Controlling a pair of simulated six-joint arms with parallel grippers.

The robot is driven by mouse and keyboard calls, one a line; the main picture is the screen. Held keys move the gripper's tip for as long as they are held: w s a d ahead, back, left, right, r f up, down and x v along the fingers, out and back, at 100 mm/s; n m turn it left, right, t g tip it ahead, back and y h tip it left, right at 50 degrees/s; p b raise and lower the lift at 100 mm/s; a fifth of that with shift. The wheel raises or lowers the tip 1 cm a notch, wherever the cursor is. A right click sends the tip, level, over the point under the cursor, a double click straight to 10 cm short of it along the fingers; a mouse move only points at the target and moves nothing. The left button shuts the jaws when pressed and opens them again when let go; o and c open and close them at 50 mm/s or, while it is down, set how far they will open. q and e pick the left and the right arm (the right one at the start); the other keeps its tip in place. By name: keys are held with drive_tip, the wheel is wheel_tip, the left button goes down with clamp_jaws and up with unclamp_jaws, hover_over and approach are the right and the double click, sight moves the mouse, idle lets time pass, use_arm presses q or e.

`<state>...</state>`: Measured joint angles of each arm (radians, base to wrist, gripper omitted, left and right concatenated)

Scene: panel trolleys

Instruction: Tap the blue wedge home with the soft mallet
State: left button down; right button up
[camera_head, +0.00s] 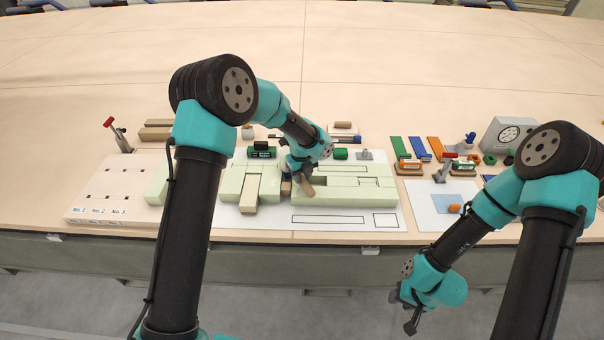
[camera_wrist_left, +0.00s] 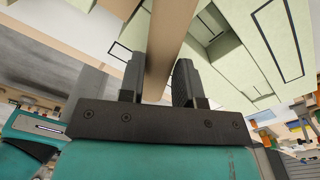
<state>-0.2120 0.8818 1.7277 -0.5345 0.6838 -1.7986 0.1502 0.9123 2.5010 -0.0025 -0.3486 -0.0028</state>
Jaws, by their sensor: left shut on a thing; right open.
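My left gripper (camera_head: 303,178) is low over the pale green blocks in the head view. In the left wrist view its two fingers (camera_wrist_left: 158,78) are shut on a long tan wooden bar (camera_wrist_left: 166,40). The bar could be the mallet's handle; no mallet head can be made out. A tan end (camera_head: 306,187) shows below the gripper in the head view. My right gripper (camera_head: 410,312) is open and empty, in front of the table's edge.
The left green block (camera_head: 232,184) has a tan bar (camera_head: 250,193) in its slot. The right green block (camera_head: 350,190) lies on a white outlined sheet (camera_head: 385,224). A numbered board (camera_head: 95,190) is at left.

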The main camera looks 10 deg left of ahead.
use_arm(q)
drive_tip(key=shift+r, duration=2.45)
